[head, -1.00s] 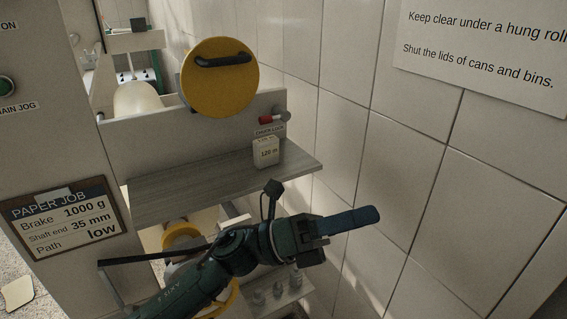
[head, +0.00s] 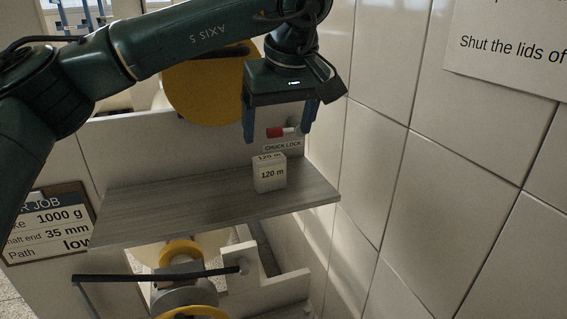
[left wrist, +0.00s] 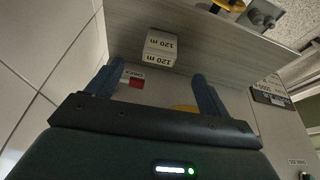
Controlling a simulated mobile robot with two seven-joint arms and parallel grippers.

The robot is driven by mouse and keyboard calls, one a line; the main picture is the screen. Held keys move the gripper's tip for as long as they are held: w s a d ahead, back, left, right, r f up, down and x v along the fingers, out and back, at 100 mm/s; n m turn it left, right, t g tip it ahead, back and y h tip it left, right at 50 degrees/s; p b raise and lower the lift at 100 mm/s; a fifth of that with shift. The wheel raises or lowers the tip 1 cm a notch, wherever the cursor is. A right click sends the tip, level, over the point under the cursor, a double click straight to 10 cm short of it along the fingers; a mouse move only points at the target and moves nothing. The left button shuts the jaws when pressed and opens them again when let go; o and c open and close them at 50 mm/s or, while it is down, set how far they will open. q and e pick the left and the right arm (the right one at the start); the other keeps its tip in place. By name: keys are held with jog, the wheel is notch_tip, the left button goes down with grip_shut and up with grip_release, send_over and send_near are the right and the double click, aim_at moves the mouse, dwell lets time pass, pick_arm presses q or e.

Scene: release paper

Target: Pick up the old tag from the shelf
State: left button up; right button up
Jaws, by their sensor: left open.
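The old tag (head: 270,175) is a small pale block marked "120 m" on the grey shelf (head: 200,198), near its right end. In the left wrist view the tag (left wrist: 160,48) lies ahead, beyond and roughly between the fingertips. My left gripper (head: 279,138) is open and empty, its blue fingers pointing down above and behind the tag, apart from it. The left gripper also shows in the left wrist view (left wrist: 157,68). My right gripper is not in view.
A red chuck lock handle (head: 277,132) sits on the panel behind the tag, close to the fingers. A yellow disc (head: 205,92) is partly hidden by my arm. A tiled wall (head: 385,140) rises at the right.

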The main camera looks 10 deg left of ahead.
aim_at(272, 165)
pick_arm(q)
jog(key=x, duration=0.4)
jog(key=a+x, duration=0.1)
jog(key=x, duration=0.1)
jog(key=shift+w+f, duration=0.15)
jog(key=shift+f, duration=0.05)
jog(key=shift+d+x, duration=0.15)
jog(key=shift+x, duration=1.35)
jog(key=shift+d+x, duration=0.15)
jog(key=shift+x, duration=1.35)
jog(key=shift+c, duration=0.2)
jog(key=shift+d, duration=0.1)
jog(key=c, duration=1)
